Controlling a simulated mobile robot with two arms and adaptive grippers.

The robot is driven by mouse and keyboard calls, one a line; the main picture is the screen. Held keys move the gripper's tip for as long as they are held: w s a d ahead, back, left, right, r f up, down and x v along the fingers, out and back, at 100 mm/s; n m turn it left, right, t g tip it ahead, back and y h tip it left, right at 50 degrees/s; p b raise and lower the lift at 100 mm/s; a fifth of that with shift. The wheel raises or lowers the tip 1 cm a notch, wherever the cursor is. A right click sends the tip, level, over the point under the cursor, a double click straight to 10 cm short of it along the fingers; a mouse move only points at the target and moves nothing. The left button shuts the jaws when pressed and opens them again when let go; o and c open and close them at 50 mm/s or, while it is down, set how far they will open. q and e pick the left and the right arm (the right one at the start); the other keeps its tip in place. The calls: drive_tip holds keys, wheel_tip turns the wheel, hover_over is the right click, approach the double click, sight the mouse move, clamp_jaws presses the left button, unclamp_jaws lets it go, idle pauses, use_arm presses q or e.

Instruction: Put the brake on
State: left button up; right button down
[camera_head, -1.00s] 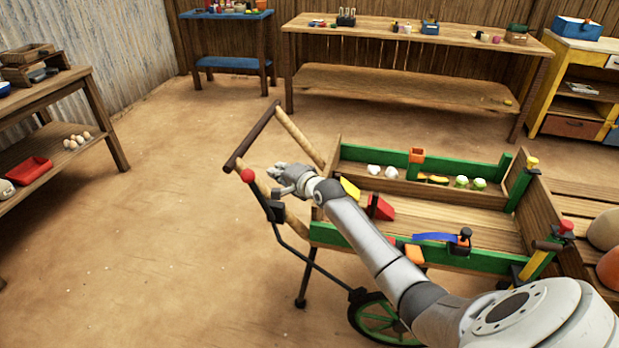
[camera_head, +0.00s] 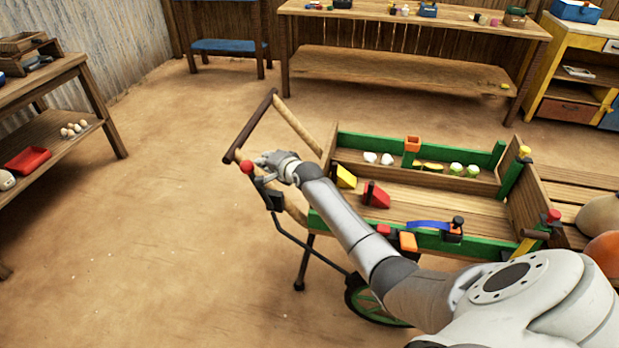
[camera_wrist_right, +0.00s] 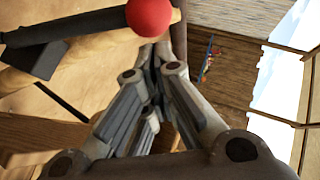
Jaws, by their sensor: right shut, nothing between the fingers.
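The brake lever is a dark bar with a red ball knob (camera_head: 247,167) at its top, beside the cart's wooden handle (camera_head: 252,128). A black block (camera_head: 273,200) sits at the lever's side, and a dark rod runs from there down to the green wheel (camera_head: 366,305). My right gripper (camera_head: 262,160) is shut and empty, close by the knob on its right. In the right wrist view the red knob (camera_wrist_right: 149,17) lies just beyond the fingertips (camera_wrist_right: 155,60). I cannot tell whether they touch. My left gripper is not in view.
The green-edged cart (camera_head: 450,205) holds a red block (camera_head: 376,195), a yellow block (camera_head: 346,177) and several small items. A side table (camera_head: 60,120) stands at the left and a long bench (camera_head: 400,65) at the back. The floor left of the cart is clear.

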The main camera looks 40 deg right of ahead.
drive_tip(key=shift+w+a, duration=0.45)
drive_tip(key=shift+w, duration=0.05)
idle(0.3)
drive_tip(key=shift+r, duration=0.2)
